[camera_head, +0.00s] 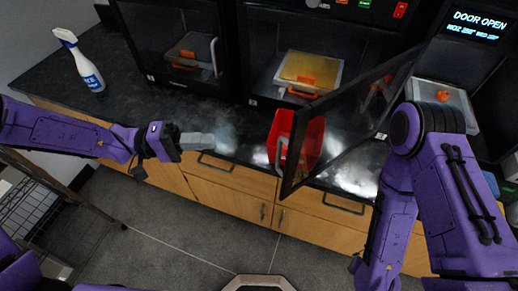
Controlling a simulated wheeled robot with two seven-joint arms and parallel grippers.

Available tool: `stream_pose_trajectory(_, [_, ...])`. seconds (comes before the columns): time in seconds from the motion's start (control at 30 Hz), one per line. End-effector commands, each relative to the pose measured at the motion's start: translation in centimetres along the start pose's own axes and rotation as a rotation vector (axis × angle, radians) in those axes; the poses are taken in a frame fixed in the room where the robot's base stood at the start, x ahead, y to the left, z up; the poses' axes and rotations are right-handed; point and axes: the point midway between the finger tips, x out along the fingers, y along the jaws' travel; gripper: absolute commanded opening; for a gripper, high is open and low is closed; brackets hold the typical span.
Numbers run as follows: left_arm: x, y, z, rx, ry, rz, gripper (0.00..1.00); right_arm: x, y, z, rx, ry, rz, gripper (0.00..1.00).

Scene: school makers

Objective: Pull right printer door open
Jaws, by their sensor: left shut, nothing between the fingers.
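The right printer (455,70) stands at the right, and its screen reads "DOOR OPEN". Its dark glass door (350,125) is swung wide out over the counter's front edge, with its free edge toward the lower left. A pale handle (281,151) is on the door near that edge. My left gripper (205,141) is shut and empty over the counter's front edge, to the left of the door and apart from it. My right arm is in front of the right printer and folds down toward the bottom of the view. The right gripper does not show.
A red bin (282,124) is partly behind the door. A middle printer (262,60) and a left printer (150,40) stand at the back. A spray bottle (85,65) is on the dark counter (120,100) at the left, with clear counter around it. Wooden drawers (228,178) are below.

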Motion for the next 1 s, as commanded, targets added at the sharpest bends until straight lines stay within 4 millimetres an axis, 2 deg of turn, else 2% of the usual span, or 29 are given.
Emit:
stream_pose_trajectory(0.17, [2.0, 0.1, 0.3, -0.003, -0.015, -0.004, 0.0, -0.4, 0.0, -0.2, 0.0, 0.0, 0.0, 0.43])
stream_pose_trajectory(0.53, [10.0, 0.1, 0.4, -0.004, -0.013, -0.003, 0.0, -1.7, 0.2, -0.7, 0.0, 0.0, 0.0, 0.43])
stream_pose_trajectory(0.73, [12.1, 0.1, 2.5, -0.003, -0.01, -0.003, 0.0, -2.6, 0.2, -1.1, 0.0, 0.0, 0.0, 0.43])
stream_pose_trajectory(1.0, [12.7, -0.1, 3.2, 0.0, -0.009, -0.005, 0.0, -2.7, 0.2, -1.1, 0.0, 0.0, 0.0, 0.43])
